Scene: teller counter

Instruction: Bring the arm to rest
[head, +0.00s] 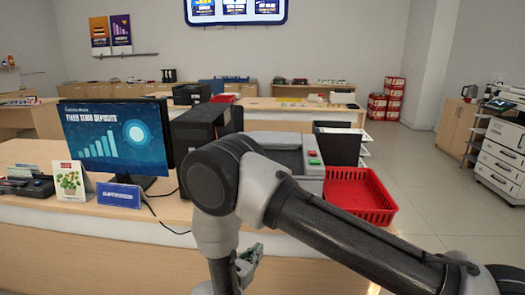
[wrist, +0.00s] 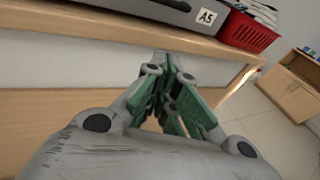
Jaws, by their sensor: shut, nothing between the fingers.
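My gripper (wrist: 168,92) shows in the wrist view with its green-padded fingers together and nothing between them. In the head view my gripper (head: 250,262) is small and low, partly hidden by my own arm, in front of the counter's wooden front panel. It is below the level of the counter top (head: 165,212) and apart from the things on it. My arm bends at a raised joint in the middle of the head view, with one link running to the lower right.
On the counter are a monitor (head: 115,140), a blue sign (head: 119,195), a plant card (head: 68,181), a grey machine (head: 312,176) and a red basket (head: 378,208). The basket also shows in the wrist view (wrist: 245,32).

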